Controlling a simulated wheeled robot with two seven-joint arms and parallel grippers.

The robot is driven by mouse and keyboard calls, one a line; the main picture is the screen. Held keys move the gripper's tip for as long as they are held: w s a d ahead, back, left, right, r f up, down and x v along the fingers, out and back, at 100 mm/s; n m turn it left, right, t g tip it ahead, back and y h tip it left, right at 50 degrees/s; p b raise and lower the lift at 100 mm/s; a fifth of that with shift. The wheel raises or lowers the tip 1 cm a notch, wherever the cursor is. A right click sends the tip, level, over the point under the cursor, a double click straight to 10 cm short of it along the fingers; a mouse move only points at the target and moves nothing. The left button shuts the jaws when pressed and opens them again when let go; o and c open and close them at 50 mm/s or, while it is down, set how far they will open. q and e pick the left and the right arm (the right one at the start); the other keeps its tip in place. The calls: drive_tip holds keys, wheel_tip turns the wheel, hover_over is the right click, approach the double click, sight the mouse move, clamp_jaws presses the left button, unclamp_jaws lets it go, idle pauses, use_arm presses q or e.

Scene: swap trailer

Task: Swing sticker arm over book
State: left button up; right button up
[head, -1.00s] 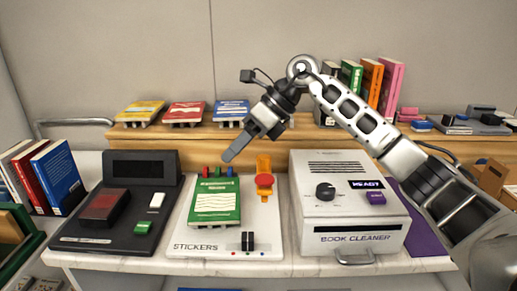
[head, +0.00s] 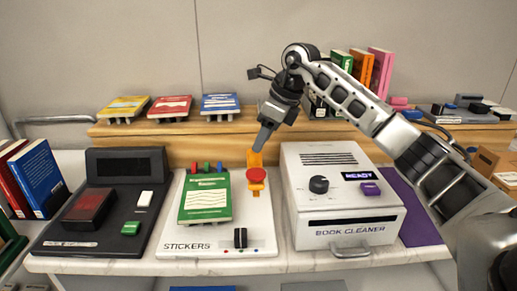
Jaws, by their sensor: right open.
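The green book (head: 206,198) lies flat on the white sticker station (head: 177,241), labelled STICKERS. The orange sticker arm (head: 254,160) with a red round knob (head: 257,175) stands to the right of the book, not over it. My right gripper (head: 261,143) is open. It points down at the upper end of the orange arm, with its fingertips close to or touching it; I cannot tell which. The gap between the fingers is hard to see from this side. My left gripper is not in view.
A white book cleaner (head: 345,205) stands close on the right. A black console (head: 110,205) stands on the left. A wooden shelf (head: 180,130) behind holds yellow, red and blue books. Standing books fill the far left.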

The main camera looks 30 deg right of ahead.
sight(255, 162)
drive_tip(key=shift+x, duration=1.95)
